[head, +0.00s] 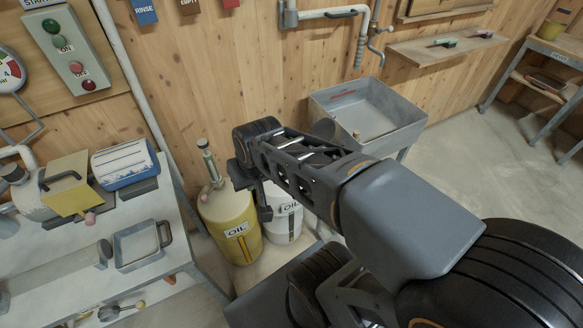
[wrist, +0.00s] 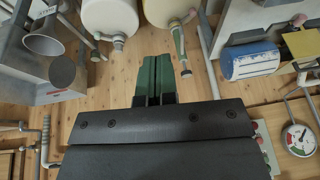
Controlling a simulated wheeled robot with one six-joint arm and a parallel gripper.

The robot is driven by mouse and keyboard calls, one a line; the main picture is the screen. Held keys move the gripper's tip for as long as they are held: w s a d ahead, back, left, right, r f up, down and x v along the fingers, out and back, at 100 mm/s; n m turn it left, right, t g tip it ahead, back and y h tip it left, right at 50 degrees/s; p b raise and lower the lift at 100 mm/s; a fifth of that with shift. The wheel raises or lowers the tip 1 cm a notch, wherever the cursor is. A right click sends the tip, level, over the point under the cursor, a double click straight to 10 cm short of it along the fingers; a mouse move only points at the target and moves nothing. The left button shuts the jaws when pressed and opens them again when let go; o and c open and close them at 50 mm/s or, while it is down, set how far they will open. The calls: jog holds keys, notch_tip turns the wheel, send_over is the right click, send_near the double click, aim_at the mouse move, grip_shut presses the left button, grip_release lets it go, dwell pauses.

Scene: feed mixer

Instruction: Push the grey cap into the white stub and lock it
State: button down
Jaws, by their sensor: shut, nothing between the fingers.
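My gripper (wrist: 155,60) shows two green fingers pressed together with nothing between them in the wrist view. In the head view its dark end (head: 264,212) hangs in front of the oil drums, and the fingertips are hard to make out. I cannot clearly identify the cap or the stub. A dark grey cap-like piece (head: 14,173) sits on a white fitting at the left edge of the head view. In the wrist view a dark grey disc (wrist: 62,70) lies beside a pale tube mouth (wrist: 45,45) at the grey trough. My gripper is apart from all of these.
A yellow oil drum (head: 228,225) and a white oil drum (head: 284,222) stand below my arm. The grey trough (head: 393,134) is behind it. Floor at right is clear.

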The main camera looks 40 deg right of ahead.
jog(key=w+d+f+m+t+b, duration=0.35)
jog(key=w+d+f+m, duration=0.35)
jog(key=w+f+m, duration=0.55)
jog(key=w+d+f+m+g+h+b, duration=0.1)
jog(key=d+f+m+h, duration=0.4)
jog(key=d+f+m, duration=0.7)
notch_tip(320, 180, down, 2)
jog(key=w+d+b, duration=0.1)
jog(key=b, duration=0.1)
jog(key=shift+d+h+b, duration=0.35)
jog(key=shift+h, duration=0.05)
jog(key=shift+f+g, duration=0.1)
jog(key=shift+g, duration=0.15)
jog(key=b+x, duration=0.1)
jog(key=x, duration=0.8)
jog(key=shift+w+d+f, duration=0.2)
jog(key=shift+f, duration=0.1)
jog(key=shift+w+d+f, duration=0.15)
jog(key=shift+w+d, duration=0.6)
jog(key=shift+w, duration=0.1)
jog(key=shift+w+d+f+p, duration=0.2)
jog(key=shift+w+d+p, duration=0.15)
jog(key=shift+w+d, duration=0.3)
